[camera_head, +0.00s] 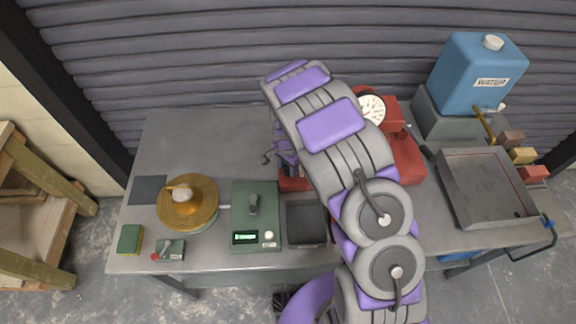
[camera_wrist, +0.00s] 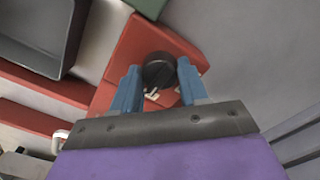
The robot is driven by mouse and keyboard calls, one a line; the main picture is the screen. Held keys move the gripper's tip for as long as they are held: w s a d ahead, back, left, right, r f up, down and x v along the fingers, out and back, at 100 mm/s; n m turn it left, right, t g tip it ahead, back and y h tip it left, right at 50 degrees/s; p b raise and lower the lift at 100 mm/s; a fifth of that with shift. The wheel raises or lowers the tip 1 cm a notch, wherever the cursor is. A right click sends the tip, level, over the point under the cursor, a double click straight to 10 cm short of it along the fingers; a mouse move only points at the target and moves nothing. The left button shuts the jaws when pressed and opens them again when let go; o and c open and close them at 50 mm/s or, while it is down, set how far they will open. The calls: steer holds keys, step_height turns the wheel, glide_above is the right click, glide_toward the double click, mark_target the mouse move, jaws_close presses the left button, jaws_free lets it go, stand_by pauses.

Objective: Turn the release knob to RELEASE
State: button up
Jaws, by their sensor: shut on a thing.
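The release knob (camera_wrist: 158,72) is a round black knob on a red base (camera_wrist: 135,45) in the wrist view. My gripper (camera_wrist: 158,85) has its two blue fingers on either side of the knob, shut on it. A small pale mark shows beside the knob, too small to read, so I cannot tell which setting it points to. In the head view my arm covers the middle of the red machine (camera_head: 404,160) with a round white dial (camera_head: 371,108). The knob is hidden there.
A dark square tray (camera_head: 306,222) and a green scale (camera_head: 254,239) stand left of my arm. A brass pan (camera_head: 187,212) is further left. At right are a large grey tray (camera_head: 487,190) and a blue water container (camera_head: 477,75). The back left tabletop is clear.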

mark_target(287, 166)
steer(key=shift+w+r, duration=0.15)
steer(key=shift+w, duration=0.05)
steer(key=o, duration=0.9)
steer(key=shift+o, duration=0.8)
steer(key=shift+s, duration=0.1)
step_height(287, 166, up, 17)
steer(key=p, duration=0.1)
steer(key=shift+a, duration=0.15)
